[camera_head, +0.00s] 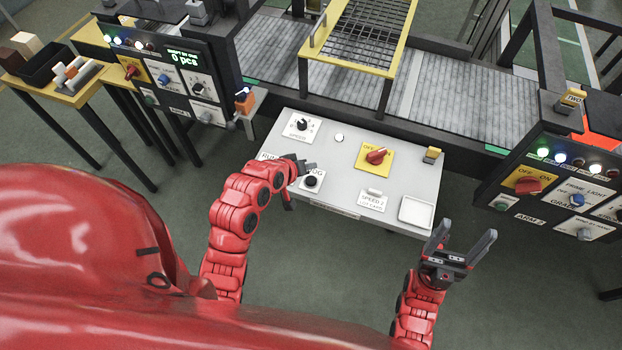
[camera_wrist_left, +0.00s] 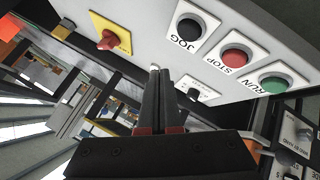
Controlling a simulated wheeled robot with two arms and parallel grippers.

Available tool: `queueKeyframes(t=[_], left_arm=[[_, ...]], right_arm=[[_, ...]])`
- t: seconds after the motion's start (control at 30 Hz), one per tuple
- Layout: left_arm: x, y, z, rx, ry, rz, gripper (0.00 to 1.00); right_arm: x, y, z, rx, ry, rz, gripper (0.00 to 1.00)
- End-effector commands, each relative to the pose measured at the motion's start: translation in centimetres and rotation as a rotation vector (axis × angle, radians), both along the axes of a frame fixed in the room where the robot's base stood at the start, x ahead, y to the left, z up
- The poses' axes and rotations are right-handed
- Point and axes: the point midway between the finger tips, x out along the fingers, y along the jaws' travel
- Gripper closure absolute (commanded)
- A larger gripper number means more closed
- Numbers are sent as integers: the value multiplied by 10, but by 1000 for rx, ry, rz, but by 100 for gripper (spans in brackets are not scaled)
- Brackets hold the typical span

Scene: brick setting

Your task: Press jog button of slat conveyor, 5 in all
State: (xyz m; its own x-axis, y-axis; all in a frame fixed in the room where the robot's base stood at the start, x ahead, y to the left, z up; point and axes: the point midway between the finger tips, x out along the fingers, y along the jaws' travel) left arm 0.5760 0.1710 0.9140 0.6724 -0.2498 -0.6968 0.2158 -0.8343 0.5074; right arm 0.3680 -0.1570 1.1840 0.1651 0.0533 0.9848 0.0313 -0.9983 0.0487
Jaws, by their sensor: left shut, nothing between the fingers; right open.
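The jog button (camera_head: 312,181) is a black round button on a white plate, on the grey control panel (camera_head: 345,180). In the left wrist view the black button (camera_wrist_left: 190,27) labelled JOG sits in a row with a red STOP button (camera_wrist_left: 235,58) and a green RUN button (camera_wrist_left: 273,82). My left gripper (camera_head: 311,165) is shut and empty, close by the jog button. In the left wrist view its fingertips (camera_wrist_left: 160,70) appear left of and below the button; I cannot tell contact. In the head view my arm hides STOP and RUN. My right gripper (camera_head: 465,238) is open and empty, in front of the panel's right corner.
The panel also carries a speed knob (camera_head: 302,124), a red switch on yellow (camera_head: 377,156) and a white tray (camera_head: 417,212). The slat conveyor (camera_head: 275,45) runs behind it. Control boxes stand left (camera_head: 170,75) and right (camera_head: 560,185).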

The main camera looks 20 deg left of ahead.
Motion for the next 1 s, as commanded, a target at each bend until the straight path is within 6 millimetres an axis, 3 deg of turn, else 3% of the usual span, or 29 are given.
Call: queueKeyframes(t=[0.47, 0.8, 1.0], left_arm=[[0, 0, 2, 2, -1, -1, 100], [2, 2, 31, 10, -11, -3, 100], [1, 1, 38, 3, -4, -1, 100]], right_arm=[[0, 0, 0, 0, 0, 0, 26], [0, 0, 5, 0, 0, 0, 26], [0, 0, 6, 0, 0, 0, 26]])
